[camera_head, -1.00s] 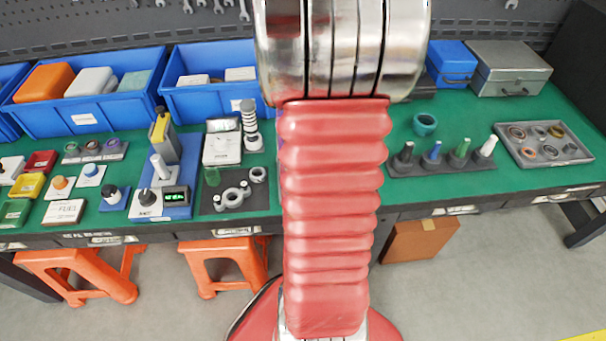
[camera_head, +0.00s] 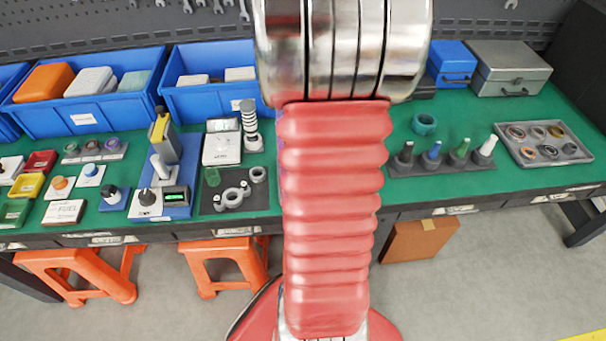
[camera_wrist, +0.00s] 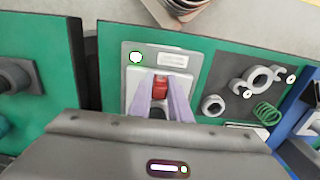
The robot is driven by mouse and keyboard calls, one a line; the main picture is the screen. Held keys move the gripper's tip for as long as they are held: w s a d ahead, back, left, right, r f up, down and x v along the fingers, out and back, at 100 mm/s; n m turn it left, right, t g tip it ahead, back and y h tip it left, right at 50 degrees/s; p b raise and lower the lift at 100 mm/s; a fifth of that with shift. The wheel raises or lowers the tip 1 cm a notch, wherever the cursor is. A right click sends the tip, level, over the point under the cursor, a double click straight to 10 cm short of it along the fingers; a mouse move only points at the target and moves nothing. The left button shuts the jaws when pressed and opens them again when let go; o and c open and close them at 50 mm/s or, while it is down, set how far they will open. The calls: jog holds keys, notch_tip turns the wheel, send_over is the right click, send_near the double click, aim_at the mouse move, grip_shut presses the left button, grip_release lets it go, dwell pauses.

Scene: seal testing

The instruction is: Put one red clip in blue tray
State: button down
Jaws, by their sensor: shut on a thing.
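My gripper (camera_wrist: 166,102) shows in the wrist view, its two pale purple fingers closed on a small red piece, which looks like the red clip (camera_wrist: 160,88). Its full shape is hidden by the fingers. Behind it is a light grey panel (camera_wrist: 132,80) with a white label and a round light spot. I cannot tell whether the clip touches the panel. In the head view my red arm hides the gripper and clip. Two blue trays, a left one (camera_head: 85,122) and a right one (camera_head: 205,103), stand at the back left with things inside.
Coloured cones (camera_head: 434,155) and a grey tray of rings (camera_head: 545,154) are on the right. Green table shows between them.

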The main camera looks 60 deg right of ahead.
jog(key=shift+r, duration=1.5)
jog(key=shift+s, duration=0.15)
